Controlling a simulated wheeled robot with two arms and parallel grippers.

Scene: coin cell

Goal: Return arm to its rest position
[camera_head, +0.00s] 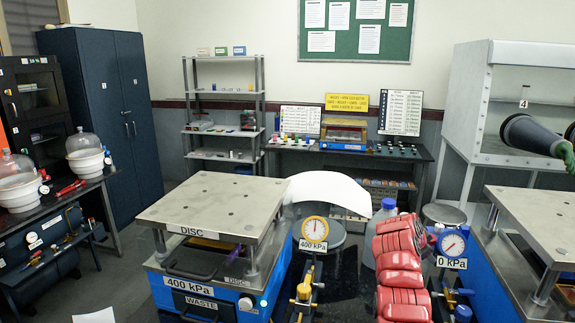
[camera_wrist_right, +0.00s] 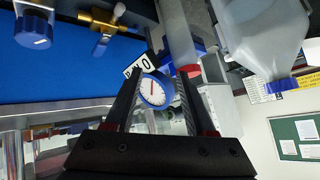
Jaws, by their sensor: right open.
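My right gripper (camera_wrist_right: 165,75) shows in the right wrist view with its two black fingers spread apart and nothing held between them. The blue-rimmed gauge (camera_wrist_right: 155,91) shows between and beyond the fingers. It also stands at the right in the head view (camera_head: 451,243), above a 0 kPa label. Red rounded segments (camera_head: 401,270), seemingly part of my right arm, rise from the bottom of the head view just left of this gauge. The right gripper's fingers cannot be made out there. My left arm and gripper are not in view.
A press marked 400 kPa (camera_head: 195,285) stands left of centre, with a yellow gauge (camera_head: 315,229) beside it. Another press (camera_head: 540,215) stands at the right. A blue-capped bottle (camera_wrist_right: 262,35) is close to the right wrist. Vacuum domes (camera_head: 85,141) stand on the left bench.

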